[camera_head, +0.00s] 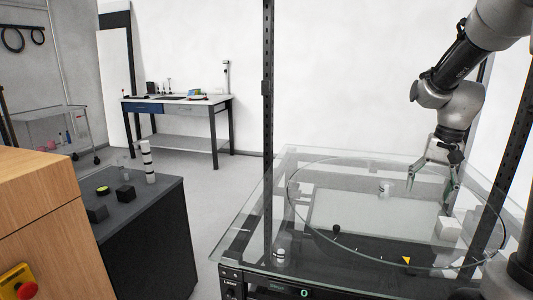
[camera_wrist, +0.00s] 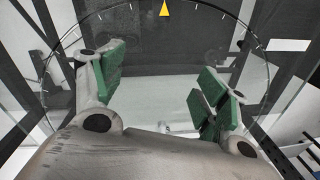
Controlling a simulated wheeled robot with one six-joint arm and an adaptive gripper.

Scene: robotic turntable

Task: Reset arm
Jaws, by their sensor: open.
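My gripper (camera_head: 432,187) hangs from the arm over the right part of the glass turntable (camera_head: 300,215), fingers pointing down. In the wrist view its green-padded fingers (camera_wrist: 155,95) are spread wide apart with nothing between them. A round glass disc with a dark rim lies on the glass top. A yellow triangle marker (camera_head: 407,260) shows near the front of the disc, and also at the top of the wrist view (camera_wrist: 165,9).
A white block (camera_head: 449,229) is just right of and below my gripper. Small white cylinders (camera_head: 384,190) (camera_head: 280,257) show at the turntable. Black posts (camera_head: 268,120) rise beside it. A dark cabinet (camera_head: 150,200) with small objects stands left. A workbench (camera_head: 178,105) is at the back.

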